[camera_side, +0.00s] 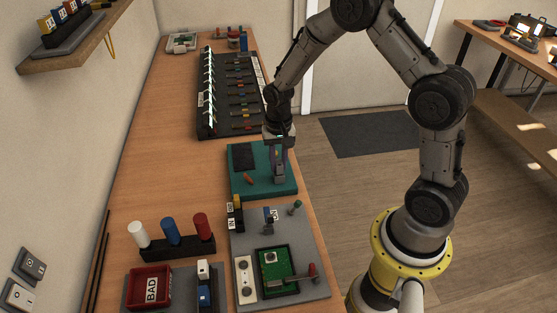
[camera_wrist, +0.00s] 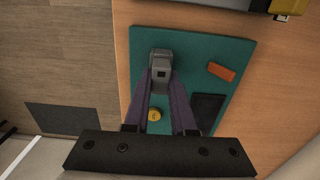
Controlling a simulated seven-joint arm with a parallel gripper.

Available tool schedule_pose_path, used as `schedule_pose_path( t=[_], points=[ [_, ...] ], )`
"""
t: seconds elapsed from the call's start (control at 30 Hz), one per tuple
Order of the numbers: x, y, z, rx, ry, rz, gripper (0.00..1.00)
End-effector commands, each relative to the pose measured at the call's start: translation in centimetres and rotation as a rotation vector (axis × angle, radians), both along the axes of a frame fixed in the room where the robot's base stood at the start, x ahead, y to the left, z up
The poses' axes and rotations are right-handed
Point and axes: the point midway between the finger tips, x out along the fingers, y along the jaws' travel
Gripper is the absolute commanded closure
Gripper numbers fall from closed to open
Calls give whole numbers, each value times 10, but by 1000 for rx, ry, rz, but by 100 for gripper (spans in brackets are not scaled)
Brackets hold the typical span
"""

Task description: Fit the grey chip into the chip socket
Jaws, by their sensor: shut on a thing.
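My gripper (camera_side: 279,165) reaches down over the teal mat (camera_side: 290,187). In the wrist view its two fingers (camera_wrist: 161,82) close on a grey block with a dark square on it, which looks like the grey chip (camera_wrist: 160,58). The chip (camera_side: 280,175) also shows in the side view, low over the mat's right part; I cannot tell whether it touches the mat. Nearer the side camera, a green board (camera_side: 283,286) in a black frame carries a small pale square that may be the chip socket (camera_side: 270,257).
On the mat lie an orange piece (camera_wrist: 222,71), a dark flat rectangle (camera_wrist: 208,108) and a yellow round piece (camera_wrist: 154,114). A red-knobbed lever (camera_side: 312,271) sits beside the green board. A black rack (camera_side: 203,125), a red BAD tray (camera_side: 150,287) and coloured cylinders (camera_side: 170,231) stand around.

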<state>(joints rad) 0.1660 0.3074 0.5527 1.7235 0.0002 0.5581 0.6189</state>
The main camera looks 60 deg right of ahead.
Motion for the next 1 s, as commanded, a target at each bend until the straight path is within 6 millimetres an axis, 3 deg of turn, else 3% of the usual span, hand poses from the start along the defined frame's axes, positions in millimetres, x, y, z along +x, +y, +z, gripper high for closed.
schedule_pose_path(
  t=[0.07, 0.1, 0.27, 0.67, 0.77, 1.0],
  points=[
    [0, 0, -2, 0, 1, 0, 100],
    [0, 0, -2, 0, 0, 0, 71],
    [0, 0, -2, 0, 0, 0, 42],
    [1, 0, 5, 0, -3, 0, 41],
    [1, 0, 17, -1, -5, 0, 41],
    [2, 0, 68, -1, -7, 0, 41]
  ],
)
